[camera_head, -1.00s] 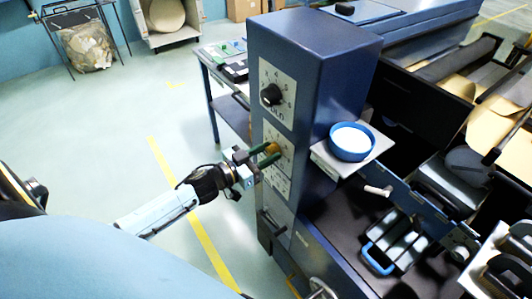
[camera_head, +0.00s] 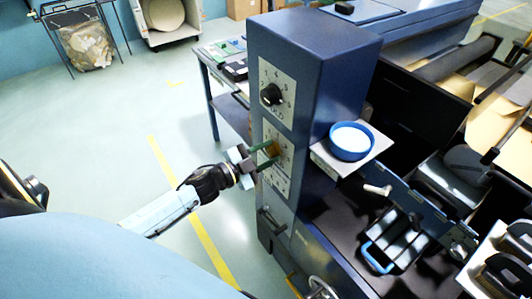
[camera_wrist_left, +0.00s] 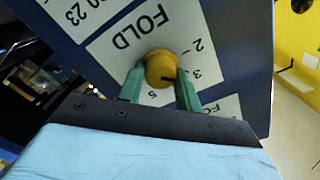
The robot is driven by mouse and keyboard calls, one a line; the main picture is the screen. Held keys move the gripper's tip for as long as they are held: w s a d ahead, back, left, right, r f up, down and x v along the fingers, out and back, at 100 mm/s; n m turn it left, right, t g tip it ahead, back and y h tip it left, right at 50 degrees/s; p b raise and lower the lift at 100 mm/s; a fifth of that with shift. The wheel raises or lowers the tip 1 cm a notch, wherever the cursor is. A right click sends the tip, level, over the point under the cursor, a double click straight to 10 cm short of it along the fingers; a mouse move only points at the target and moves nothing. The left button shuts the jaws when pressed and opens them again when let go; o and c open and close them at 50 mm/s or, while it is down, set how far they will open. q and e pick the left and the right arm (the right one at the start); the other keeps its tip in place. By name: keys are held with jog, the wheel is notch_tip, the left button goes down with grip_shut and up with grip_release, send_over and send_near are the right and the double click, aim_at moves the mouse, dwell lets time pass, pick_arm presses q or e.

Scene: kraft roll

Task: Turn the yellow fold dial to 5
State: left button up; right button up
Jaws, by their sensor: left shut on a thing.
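The yellow fold dial (camera_wrist_left: 161,69) sits on a white plate marked FOLD (camera_wrist_left: 120,40) in the left wrist view. Numbers 2, 3 and 5 show around it, and a dark pointer line is on its face. My left gripper (camera_head: 266,157) is at the dial on the blue cabinet's (camera_head: 345,90) front panel. Its green fingers (camera_wrist_left: 160,85) are shut on the dial, one on each side. In the head view the fingers mostly hide the dial. My right gripper is not in view.
A black dial (camera_head: 271,94) on its own plate is above the fold dial. A blue bowl (camera_head: 351,143) stands on a side shelf. A blue caddy (camera_head: 378,258) lies on the dark surface to the right. Open floor lies left of the cabinet.

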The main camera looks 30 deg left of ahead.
pick_arm(q)
jog(key=m, duration=0.4)
jog(key=shift+d+m+b, duration=0.1)
jog(key=shift+m+b, duration=0.2)
jog(key=shift+b, duration=0.1)
jog(key=m+b, duration=0.1)
jog(key=m, duration=0.3)
jog(key=shift+f+m, duration=0.1)
jog(key=shift+m, duration=0.2)
jog(key=m+b, duration=0.2)
jog(key=m, duration=0.2)
jog(key=shift+f+m, duration=0.1)
jog(key=shift+m, duration=0.2)
jog(key=shift+m+b, duration=0.95)
jog(key=shift+m, duration=1.15)
jog(key=o, duration=0.9)
jog(key=shift+c, duration=0.2)
jog(key=shift+o, duration=0.5)
jog(key=shift+w, duration=0.15)
